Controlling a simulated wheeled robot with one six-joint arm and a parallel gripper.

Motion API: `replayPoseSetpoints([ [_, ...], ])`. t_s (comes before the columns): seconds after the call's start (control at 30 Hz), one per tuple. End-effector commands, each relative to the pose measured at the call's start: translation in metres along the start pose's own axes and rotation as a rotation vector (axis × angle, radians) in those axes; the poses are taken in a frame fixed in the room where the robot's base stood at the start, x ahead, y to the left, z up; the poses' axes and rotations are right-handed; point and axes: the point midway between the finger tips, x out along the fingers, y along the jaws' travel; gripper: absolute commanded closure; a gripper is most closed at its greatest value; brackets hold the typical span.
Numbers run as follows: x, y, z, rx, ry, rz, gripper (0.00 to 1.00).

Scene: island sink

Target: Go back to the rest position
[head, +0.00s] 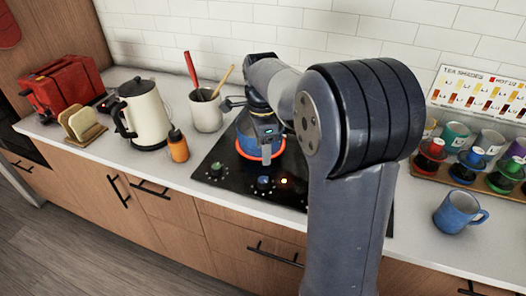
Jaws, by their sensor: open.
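My arm reaches from the front right over the counter to the stove. My gripper (264,146) is open, low over a blue pot (245,146) on the black cooktop (213,170). A finger overlaps the pot in the picture; whether it touches the pot cannot be told. An orange-red ring shows around the pot's base. My arm and gripper hide much of the pot and the right part of the cooktop.
Left of the cooktop stand an orange bottle (178,147), a cream kettle (145,114), a utensil crock (206,111), sliced bread (82,123) and a red toaster (64,88). At right are a blue mug (458,213) and a rack of coloured cups (506,184).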

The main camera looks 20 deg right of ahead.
Motion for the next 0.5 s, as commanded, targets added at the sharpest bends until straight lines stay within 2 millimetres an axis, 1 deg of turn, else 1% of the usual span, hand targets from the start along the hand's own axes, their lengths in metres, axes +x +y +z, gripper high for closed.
replayPoseSetpoints([
  [0.17,0.001,0.0,0.0,0.0,0.0,0.0,0.47],
  [0.27,0.004,0.0,0.0,0.0,0.0,0.001,0.47],
  [0.37,0.014,0.0,0.0,0.0,0.0,0.003,0.47],
  [0.5,0.038,0.001,0.0,0.0,0.0,0.005,0.47],
])
